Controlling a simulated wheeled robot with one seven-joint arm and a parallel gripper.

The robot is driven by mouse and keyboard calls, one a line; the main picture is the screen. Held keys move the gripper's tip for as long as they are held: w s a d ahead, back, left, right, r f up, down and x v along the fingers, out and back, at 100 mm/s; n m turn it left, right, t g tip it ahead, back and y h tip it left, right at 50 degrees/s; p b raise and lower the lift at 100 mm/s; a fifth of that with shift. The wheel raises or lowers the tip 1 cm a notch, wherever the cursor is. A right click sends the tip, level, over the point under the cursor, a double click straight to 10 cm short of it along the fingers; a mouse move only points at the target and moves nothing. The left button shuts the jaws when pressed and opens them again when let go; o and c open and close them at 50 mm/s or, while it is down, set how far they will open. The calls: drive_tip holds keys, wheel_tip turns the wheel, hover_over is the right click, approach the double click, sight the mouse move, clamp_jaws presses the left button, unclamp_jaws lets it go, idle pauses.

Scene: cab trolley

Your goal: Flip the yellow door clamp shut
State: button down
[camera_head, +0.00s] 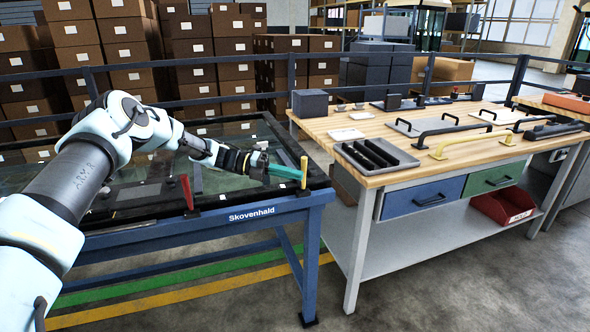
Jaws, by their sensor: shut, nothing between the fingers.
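The yellow door clamp (304,171) stands upright at the right front corner of the dark-framed glass door (150,213), which lies on a blue trolley (322,215). My gripper (264,163) is just left of the yellow clamp, low over the frame. It is shut and empty. A teal-green bar (284,172) shows between my gripper and the yellow clamp; I cannot tell what it belongs to or whether it touches either. The lower end of the yellow clamp meets the frame edge.
A red clamp handle (187,191) stands up at the front edge, left of my gripper. A wooden workbench (455,140) with trays and handles is close on the right. A dark railing and stacked boxes (215,65) are behind. Floor in front is clear.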

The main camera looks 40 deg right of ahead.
drive_tip(key=f+b+v, duration=0.1)
drive_tip(key=b+v, duration=0.1)
drive_tip(key=v, duration=0.6)
drive_tip(key=shift+w+f, duration=0.15)
drive_tip(key=shift+w, duration=0.35)
